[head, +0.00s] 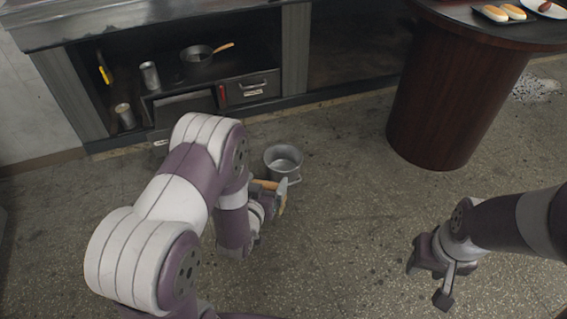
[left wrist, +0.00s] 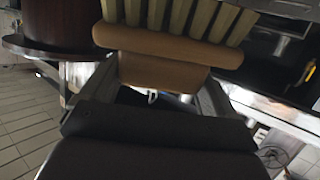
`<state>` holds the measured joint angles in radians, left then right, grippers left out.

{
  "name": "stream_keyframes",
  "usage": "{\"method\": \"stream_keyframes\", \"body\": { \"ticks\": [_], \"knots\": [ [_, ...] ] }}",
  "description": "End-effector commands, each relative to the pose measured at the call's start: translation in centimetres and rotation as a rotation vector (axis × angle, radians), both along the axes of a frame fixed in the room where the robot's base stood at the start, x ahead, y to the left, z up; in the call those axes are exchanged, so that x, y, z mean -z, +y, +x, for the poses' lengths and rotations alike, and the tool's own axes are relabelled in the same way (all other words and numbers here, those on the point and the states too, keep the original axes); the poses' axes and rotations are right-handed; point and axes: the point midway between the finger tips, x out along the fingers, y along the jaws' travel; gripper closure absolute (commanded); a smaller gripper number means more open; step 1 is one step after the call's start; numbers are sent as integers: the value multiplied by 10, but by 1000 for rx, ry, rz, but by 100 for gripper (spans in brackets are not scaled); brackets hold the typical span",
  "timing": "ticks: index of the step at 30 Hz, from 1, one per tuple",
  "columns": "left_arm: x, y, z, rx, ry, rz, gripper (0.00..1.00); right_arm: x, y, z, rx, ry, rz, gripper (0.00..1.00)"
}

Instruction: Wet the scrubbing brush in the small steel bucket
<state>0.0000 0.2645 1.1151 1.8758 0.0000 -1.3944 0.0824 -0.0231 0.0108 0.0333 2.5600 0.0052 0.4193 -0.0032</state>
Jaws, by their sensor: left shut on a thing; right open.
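The small steel bucket (head: 283,158) stands upright on the floor in the middle of the head view. My left gripper (head: 272,196) is just in front of it, low over the floor. It is shut on the scrubbing brush (head: 266,184), of which a tan wooden strip shows in the head view, close to the bucket's near side. In the left wrist view the brush (left wrist: 165,45) shows its wooden body between the fingers and pale bristles pointing away. I cannot tell whether the brush touches the bucket. My right gripper (head: 429,280) is open and empty at the lower right.
A dark wooden round table (head: 450,100) stands at the upper right, with a tray of buns (head: 505,14) on top. A metal counter (head: 150,20) with shelves runs along the back, holding a pan (head: 196,54) and cans. The speckled floor between the arms is clear.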

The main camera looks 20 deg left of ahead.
Motion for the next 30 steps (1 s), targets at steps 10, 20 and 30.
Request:
{"method": "stream_keyframes", "body": {
  "ticks": [10, 20, 30],
  "knots": [
    [44, 0, 0, 0, 0, 0, 46, 37, 0, 0, 0, 0, 0, 57],
    [79, 0, 0, 0, -2, 0, 46, 67, 0, 0, 0, 0, 0, 57],
    [117, 0, 0, 0, -1, 0, 46, 97, 0, 0, 0, 0, 0, 57]
  ]
}}
